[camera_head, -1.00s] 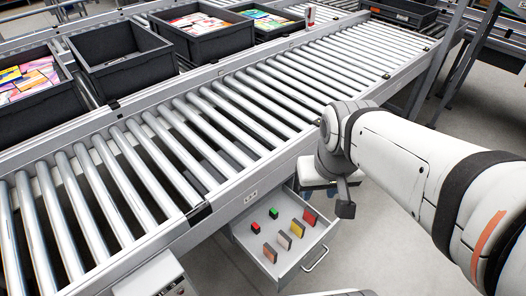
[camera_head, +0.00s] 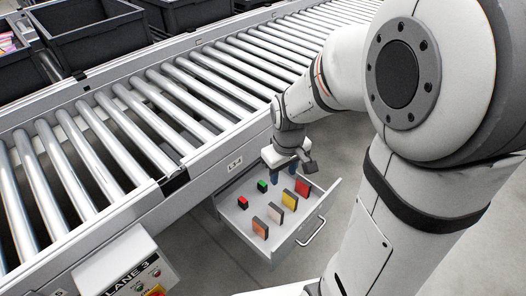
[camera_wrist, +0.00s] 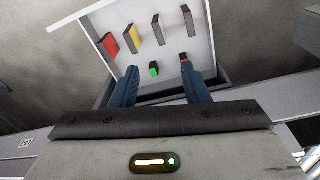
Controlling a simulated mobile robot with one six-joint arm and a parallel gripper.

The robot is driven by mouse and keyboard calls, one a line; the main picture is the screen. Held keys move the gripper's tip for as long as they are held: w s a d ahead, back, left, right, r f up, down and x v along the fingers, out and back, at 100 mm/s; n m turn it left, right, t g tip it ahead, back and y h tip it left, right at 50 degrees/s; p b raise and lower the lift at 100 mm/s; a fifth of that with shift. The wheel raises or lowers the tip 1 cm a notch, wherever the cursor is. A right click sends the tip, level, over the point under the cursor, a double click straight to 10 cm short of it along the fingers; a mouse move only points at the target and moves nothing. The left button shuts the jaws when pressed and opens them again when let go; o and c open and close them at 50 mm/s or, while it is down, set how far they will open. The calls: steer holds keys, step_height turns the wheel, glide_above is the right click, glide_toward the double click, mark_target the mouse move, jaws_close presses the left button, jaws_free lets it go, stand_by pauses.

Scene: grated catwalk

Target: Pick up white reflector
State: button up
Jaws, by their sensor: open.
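The white reflector (camera_head: 275,213) is a thin, pale upright plate in the open drawer (camera_head: 236,222), between the orange (camera_head: 260,229) and yellow (camera_head: 289,201) plates. In the wrist view it seems to be the grey-looking plate (camera_wrist: 157,30) near the top, seen mostly from its dark side. My gripper (camera_head: 291,172) is above the drawer's back right part in the head view. In the wrist view my gripper (camera_wrist: 160,82) has its blue fingers spread, with nothing held. The reflector lies beyond the fingertips, apart from them.
A red plate (camera_head: 304,187) stands right of the yellow one. Small green (camera_head: 262,186) and red (camera_head: 243,202) blocks sit behind the row. The drawer's walls surround them. The roller conveyor (camera_head: 130,125) runs above and behind the drawer; a control box (camera_head: 125,265) is at left.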

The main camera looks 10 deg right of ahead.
mark_target(276, 207)
steer(key=w+f+n+b, duration=0.1)
steer(key=f+b, duration=0.1)
steer(key=f, duration=0.4)
steer(key=w+f+n+b, duration=0.1)
steer(key=f+b, duration=0.2)
steer(key=f, duration=0.4)
steer(key=w+f+g+b, duration=0.1)
steer(key=w+f+b, duration=0.1)
steer(key=f, duration=0.5)
steer(key=shift+d+f+n, duration=0.1)
steer(key=shift+f+n, duration=0.1)
steer(key=shift+n, duration=0.2)
steer(key=f+b, duration=0.3)
steer(key=f, duration=0.2)
steer(key=shift+a+f, duration=0.2)
steer(key=shift+r, duration=0.1)
jaws_close()
